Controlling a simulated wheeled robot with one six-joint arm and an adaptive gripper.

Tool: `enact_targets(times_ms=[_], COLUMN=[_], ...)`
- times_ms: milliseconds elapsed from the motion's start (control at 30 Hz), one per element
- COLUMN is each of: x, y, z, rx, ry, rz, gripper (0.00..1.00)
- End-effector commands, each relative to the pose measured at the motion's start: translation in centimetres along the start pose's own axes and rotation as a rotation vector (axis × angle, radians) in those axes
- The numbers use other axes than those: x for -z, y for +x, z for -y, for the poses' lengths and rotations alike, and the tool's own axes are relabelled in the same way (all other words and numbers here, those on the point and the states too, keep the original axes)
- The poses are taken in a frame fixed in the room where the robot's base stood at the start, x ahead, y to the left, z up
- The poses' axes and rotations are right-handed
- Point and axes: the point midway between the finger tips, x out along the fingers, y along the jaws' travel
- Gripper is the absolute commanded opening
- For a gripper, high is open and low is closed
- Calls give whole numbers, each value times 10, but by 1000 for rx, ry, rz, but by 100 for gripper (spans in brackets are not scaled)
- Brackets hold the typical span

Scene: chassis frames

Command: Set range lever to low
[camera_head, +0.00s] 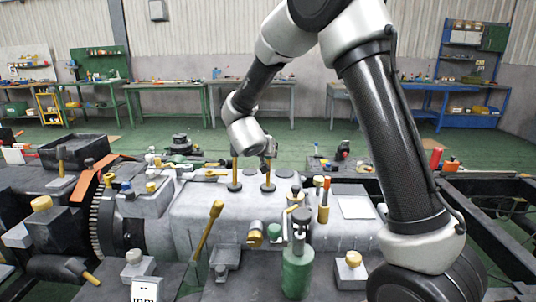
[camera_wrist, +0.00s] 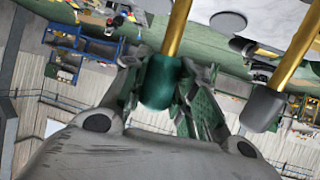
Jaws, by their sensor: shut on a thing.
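Two upright yellow levers rise from round dark bases on the grey gearbox housing (camera_head: 200,205) in the head view. My gripper (camera_head: 267,150) is at the top of the right lever (camera_head: 268,177). In the wrist view my gripper (camera_wrist: 165,88) is shut on a dark green knob (camera_wrist: 160,78) at the end of a yellow lever shaft (camera_wrist: 178,28). The other lever (camera_head: 235,171) stands just left, beside my wrist; its grey knob (camera_wrist: 264,108) shows free in the wrist view. No label shows which one is the range lever.
A longer tilted yellow lever (camera_head: 208,229) stands nearer, to the left. A green cylinder (camera_head: 297,272) and a gold-capped block (camera_head: 351,268) are in front. Dark chassis rails (camera_head: 487,187) lie right. Workbenches line the far wall.

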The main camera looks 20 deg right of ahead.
Motion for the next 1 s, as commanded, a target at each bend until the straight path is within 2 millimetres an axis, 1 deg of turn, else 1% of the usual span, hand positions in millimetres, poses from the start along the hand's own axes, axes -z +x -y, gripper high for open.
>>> enact_targets(times_ms=[100, 300, 767, 800, 900, 1000], x=[3, 4, 4, 4, 4, 4], y=[7, 14, 15, 15, 15, 15], z=[1, 3, 4, 4, 3, 3], rx=[-3, -6, -7, -7, -7, -8], ry=[-6, -19, -24, -24, -24, -24], rz=[51, 103, 116, 116, 116, 116], gripper=[0, 0, 0, 33, 49, 49])
